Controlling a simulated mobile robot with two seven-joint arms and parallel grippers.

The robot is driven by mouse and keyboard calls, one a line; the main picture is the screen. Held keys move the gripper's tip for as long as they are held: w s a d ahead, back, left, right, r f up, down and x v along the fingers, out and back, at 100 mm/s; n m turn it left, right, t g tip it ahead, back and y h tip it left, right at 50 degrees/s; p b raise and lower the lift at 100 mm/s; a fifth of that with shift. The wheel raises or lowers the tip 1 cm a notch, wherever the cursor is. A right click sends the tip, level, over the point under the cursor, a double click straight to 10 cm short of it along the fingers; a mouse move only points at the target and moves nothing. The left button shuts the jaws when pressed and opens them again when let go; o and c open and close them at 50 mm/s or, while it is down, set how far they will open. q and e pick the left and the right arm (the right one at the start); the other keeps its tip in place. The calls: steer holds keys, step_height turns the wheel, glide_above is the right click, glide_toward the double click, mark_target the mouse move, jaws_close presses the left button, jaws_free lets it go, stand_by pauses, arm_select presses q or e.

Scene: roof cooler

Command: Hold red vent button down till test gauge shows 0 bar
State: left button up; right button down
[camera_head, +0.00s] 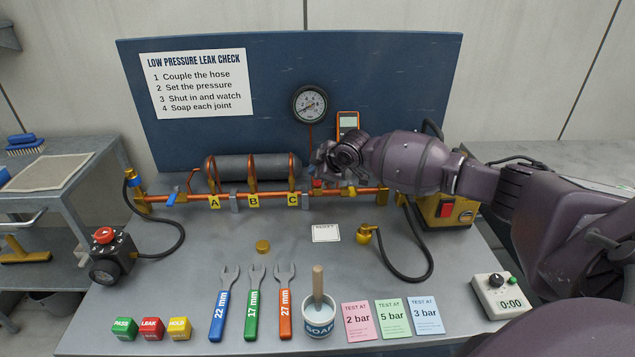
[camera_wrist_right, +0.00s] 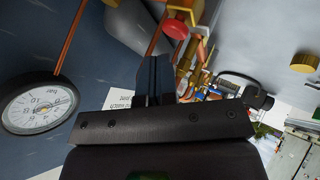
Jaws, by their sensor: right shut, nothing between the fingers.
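The red vent button (camera_head: 317,183) sits on the copper pipe line at the back of the bench, partly hidden by my right gripper. In the wrist view the red button (camera_wrist_right: 175,28) shows just beyond the fingertips; a small gap appears between them in the picture. My right gripper (camera_head: 322,170) is shut and empty, over the pipe near the button. Its fingers (camera_wrist_right: 153,65) also show in the wrist view. The round test gauge (camera_head: 310,103) is on the blue panel; it is larger in the wrist view (camera_wrist_right: 38,105), but I cannot read its needle surely. My left gripper is not in view.
A grey tank (camera_head: 230,167) lies behind the pipe with tags A, B and C. An orange meter (camera_head: 348,123) and a yellow box (camera_head: 447,210) stand near my right arm. Wrenches (camera_head: 256,305), a soap pot (camera_head: 319,320) and test cards (camera_head: 393,318) line the front.

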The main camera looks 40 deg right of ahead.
mark_target(318, 184)
steer(key=shift+f, duration=0.1)
stand_by(0.3)
steer(key=shift+f, duration=0.35)
steer(key=shift+s+f, duration=0.1)
steer(key=shift+f, duration=0.55)
stand_by(6.6)
